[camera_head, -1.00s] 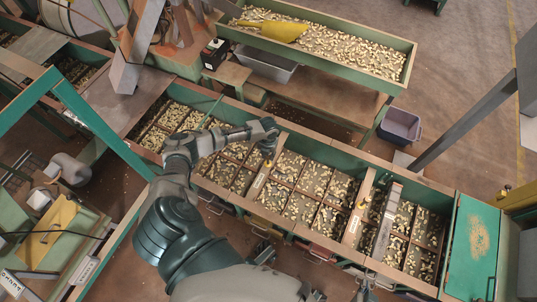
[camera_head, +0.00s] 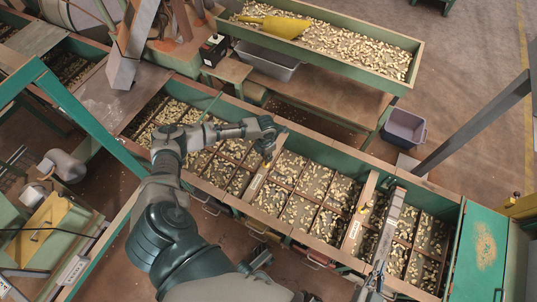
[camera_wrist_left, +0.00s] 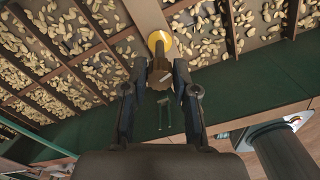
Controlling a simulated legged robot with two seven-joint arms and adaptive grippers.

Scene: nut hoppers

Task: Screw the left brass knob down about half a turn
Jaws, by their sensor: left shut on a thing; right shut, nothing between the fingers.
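The left brass knob (camera_wrist_left: 160,73) is a brown fluted piece above a round yellow base (camera_wrist_left: 158,42) on a wooden divider. My left gripper (camera_wrist_left: 160,82) is shut on it, one finger on each side, in the left wrist view. In the head view my left gripper (camera_head: 267,145) points down at the divider from the end of my forearm and hides most of the knob. My right gripper (camera_head: 373,284) is small and dark near the bottom edge, away from the left knob. It looks shut, with nothing visible in it.
Green hoppers with wooden dividers and many nuts surround the left knob. A second knob (camera_head: 363,208) stands on the divider to the right. A green nut tray (camera_head: 400,84) with a yellow scoop (camera_head: 272,26) is behind. A grey bin (camera_head: 404,128) sits on the floor.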

